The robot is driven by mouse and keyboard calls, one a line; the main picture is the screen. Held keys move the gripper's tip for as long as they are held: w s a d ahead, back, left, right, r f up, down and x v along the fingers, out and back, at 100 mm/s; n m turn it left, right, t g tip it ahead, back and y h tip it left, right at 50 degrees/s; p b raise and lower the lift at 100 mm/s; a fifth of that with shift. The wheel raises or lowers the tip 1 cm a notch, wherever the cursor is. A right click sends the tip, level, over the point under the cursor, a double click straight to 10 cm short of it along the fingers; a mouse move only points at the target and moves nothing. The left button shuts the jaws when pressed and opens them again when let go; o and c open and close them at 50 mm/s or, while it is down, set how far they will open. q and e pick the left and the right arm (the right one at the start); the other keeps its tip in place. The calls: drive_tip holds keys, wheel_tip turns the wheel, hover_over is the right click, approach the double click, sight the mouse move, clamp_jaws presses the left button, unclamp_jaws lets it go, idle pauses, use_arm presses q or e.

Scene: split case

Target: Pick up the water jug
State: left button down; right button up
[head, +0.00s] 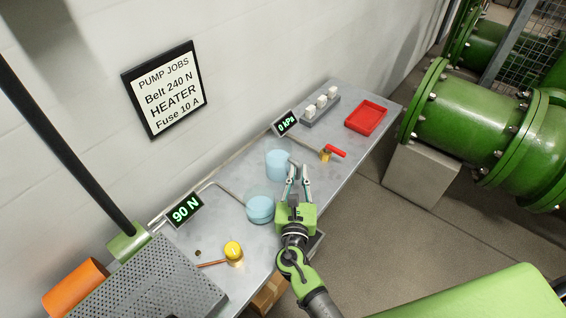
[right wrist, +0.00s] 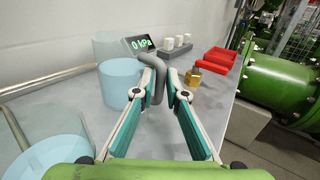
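The water jug (right wrist: 121,85) is a clear vessel with pale blue water and a grey curved handle (right wrist: 158,82). It stands upright on the grey metal bench (head: 345,95), and in the head view it (head: 277,164) is just beyond and left of my right gripper (head: 298,170). In the right wrist view my right gripper (right wrist: 161,70) is open, its fingers on either side of the handle. I cannot tell whether either finger touches it. My left gripper is not in view.
A second clear vessel with blue water (head: 260,209) stands left of my right gripper, close by. A brass valve with a red lever (head: 328,154), a red tray (head: 366,118) and white blocks (head: 321,102) are farther along.

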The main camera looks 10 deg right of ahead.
drive_tip(key=shift+x, duration=0.9)
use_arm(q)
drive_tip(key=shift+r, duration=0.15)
use_arm(e)
clamp_jaws()
drive_tip(key=shift+r, duration=0.1)
